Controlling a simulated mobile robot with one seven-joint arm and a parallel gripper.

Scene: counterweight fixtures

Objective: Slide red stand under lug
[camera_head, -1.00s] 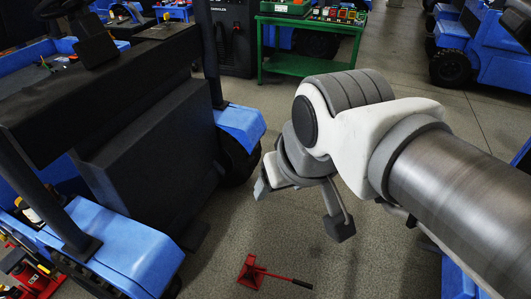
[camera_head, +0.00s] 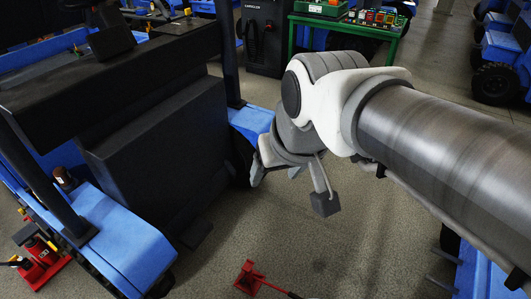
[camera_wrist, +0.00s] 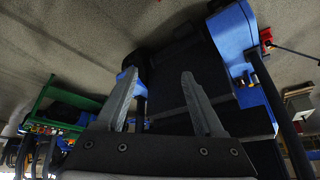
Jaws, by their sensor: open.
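The red stand (camera_head: 249,277) is on the floor at the bottom of the head view, with a thin handle that runs right and is cut by the picture edge. In the wrist view it shows small at the upper right (camera_wrist: 266,36). My gripper (camera_wrist: 158,73) is open, its two grey fingers spread with nothing between them. In the head view my gripper (camera_head: 277,173) hangs above the floor, beyond the stand and apart from it. A dark block (camera_head: 197,235) juts low from the black counterweight (camera_head: 165,150). I cannot tell whether it is the lug.
The blue vehicle (camera_head: 120,240) with the counterweight fills the left side. A red jack (camera_head: 38,262) stands at lower left. A green table (camera_head: 345,28) is at the back. Another blue vehicle (camera_head: 490,270) is at lower right. The floor around the stand is open.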

